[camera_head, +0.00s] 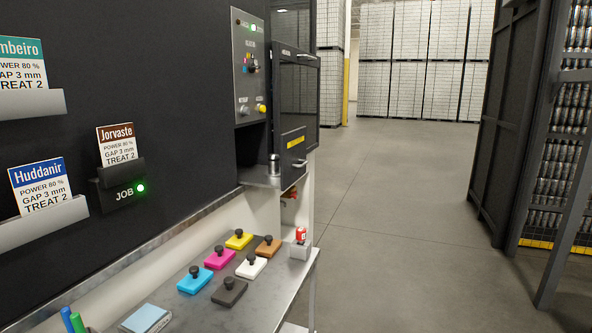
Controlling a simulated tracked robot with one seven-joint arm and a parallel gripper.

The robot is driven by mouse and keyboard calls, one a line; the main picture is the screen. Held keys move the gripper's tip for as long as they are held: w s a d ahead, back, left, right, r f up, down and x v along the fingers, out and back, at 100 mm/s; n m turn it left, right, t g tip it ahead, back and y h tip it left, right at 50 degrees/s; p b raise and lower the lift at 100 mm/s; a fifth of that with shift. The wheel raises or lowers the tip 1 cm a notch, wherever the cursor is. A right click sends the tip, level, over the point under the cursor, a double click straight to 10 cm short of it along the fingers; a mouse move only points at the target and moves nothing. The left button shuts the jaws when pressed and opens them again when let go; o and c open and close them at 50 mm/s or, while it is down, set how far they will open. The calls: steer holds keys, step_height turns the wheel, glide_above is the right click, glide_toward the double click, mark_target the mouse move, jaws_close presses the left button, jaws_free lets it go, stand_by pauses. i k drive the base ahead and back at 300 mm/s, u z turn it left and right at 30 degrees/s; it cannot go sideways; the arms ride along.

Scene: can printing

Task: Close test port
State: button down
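My gripper is not in view. No part is marked as the test port, so I cannot tell for certain which one it is. On the dark machine, a dark windowed door (299,92) stands out to the right of the control panel (249,66). Below it is a black panel (292,143) with a yellow label and a small metal handle (299,164). To its left is a dark recess with a metal ledge (250,177). A small metal can (274,164) stands on this ledge, close to the black panel. I cannot tell whether the panel is open.
A metal bench (262,284) below carries several coloured blocks with black knobs, a light blue pad (146,319) and a red object (301,234) on a small block. Job cards hang at left; the JOB light is green. Open grey floor (400,220) lies right, before can racks (560,150).

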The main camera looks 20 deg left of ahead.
mark_target(292, 158)
steer(key=u, duration=0.5)
steer(key=i, duration=1.15)
steer(key=u, duration=0.7)
steer(key=k, duration=0.85)
steer(key=u, duration=0.2)
steer(key=i, duration=0.9)
steer(key=z, duration=0.1)
